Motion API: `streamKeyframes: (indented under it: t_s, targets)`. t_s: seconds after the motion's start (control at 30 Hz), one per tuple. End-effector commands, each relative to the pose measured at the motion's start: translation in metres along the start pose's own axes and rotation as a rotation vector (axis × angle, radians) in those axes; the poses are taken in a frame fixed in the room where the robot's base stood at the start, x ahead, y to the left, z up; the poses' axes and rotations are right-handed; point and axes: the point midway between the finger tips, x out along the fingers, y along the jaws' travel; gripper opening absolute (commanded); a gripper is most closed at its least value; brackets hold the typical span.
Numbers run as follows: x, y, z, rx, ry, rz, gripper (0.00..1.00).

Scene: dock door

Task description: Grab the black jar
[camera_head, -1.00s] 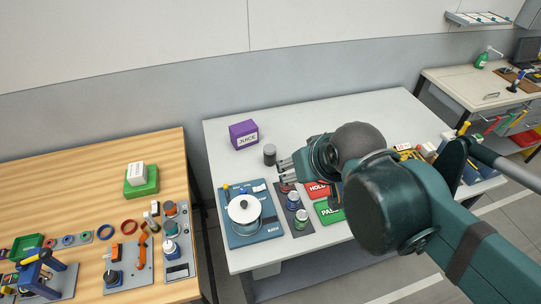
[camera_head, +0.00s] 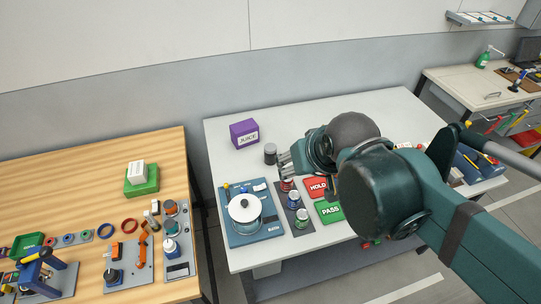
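The jar's visible side is not covered by the fingers. The fingers are small and partly hidden by the wrist, so I cannot tell how far apart they are.

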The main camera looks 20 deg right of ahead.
Motion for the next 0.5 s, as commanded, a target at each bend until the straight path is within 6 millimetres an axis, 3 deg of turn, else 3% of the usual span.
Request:
streamKeyframes:
  t_s: [0.5]
  targets:
    - [0.048, 0.002, -0.046, 0.097, -0.057, 0.039, 0.51]
